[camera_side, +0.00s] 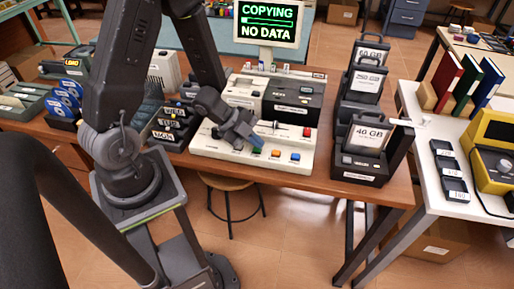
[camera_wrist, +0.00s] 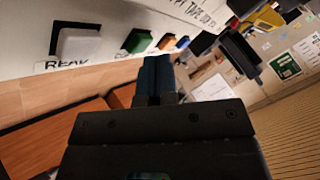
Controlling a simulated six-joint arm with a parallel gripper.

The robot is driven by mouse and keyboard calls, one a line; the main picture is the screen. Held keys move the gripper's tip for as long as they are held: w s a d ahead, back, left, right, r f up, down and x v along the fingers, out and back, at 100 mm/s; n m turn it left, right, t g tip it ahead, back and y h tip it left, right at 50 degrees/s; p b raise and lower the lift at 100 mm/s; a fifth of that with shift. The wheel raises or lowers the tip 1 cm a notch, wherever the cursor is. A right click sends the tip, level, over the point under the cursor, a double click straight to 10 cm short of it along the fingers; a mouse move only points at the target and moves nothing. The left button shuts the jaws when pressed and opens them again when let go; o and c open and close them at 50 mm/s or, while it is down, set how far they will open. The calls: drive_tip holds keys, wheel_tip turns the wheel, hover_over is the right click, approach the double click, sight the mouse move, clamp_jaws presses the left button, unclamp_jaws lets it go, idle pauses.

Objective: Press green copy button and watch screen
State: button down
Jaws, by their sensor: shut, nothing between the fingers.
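The control panel (camera_side: 208,149) is a pale console on the wooden table. In the wrist view, the green button (camera_wrist: 137,40) sits between a white button (camera_wrist: 78,44) and an orange button (camera_wrist: 166,41). The green button is hidden behind my gripper in the side view. My gripper (camera_side: 257,146) is shut and empty, low over the front of the panel. In the wrist view, its fingertips (camera_wrist: 156,66) overlap the area just beside the green button; I cannot tell whether they touch it.
An orange button (camera_side: 276,154), a blue button (camera_side: 295,156) and a red button (camera_side: 307,132) are on the panel. Dark drive units (camera_side: 362,165) with capacity labels stand to the right. Black labelled units (camera_side: 170,135) stand to the left. A stool (camera_side: 230,184) is below.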

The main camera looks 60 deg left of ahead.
drive_tip(key=shift+r, duration=0.4)
drive_tip(key=shift+r, duration=0.1)
drive_tip(key=shift+r, duration=2.4)
drive_tip(key=shift+r, duration=0.1)
wheel_tip(320, 180, up, 6)
drive_tip(key=w+a+f+n+t+y, duration=0.1)
drive_tip(key=w+a+n+t+y, duration=0.1)
drive_tip(key=w+n+y, duration=0.15)
wheel_tip(320, 180, up, 10)
drive_tip(key=n+g+y, duration=0.1)
drive_tip(key=n+y, duration=0.5)
drive_tip(key=n, duration=0.4)
hover_over(256, 149)
drive_tip(key=s+a, duration=0.2)
drive_tip(key=s, duration=0.1)
drive_tip(key=s+d+r+n+g+h, duration=0.2)
drive_tip(key=s+d+r+n+h, duration=0.1)
drive_tip(key=s+d, duration=0.4)
drive_tip(key=shift+s+r+g+h, duration=0.15)
drive_tip(key=shift+s+g+h, duration=0.2)
drive_tip(key=shift+s, duration=0.65)
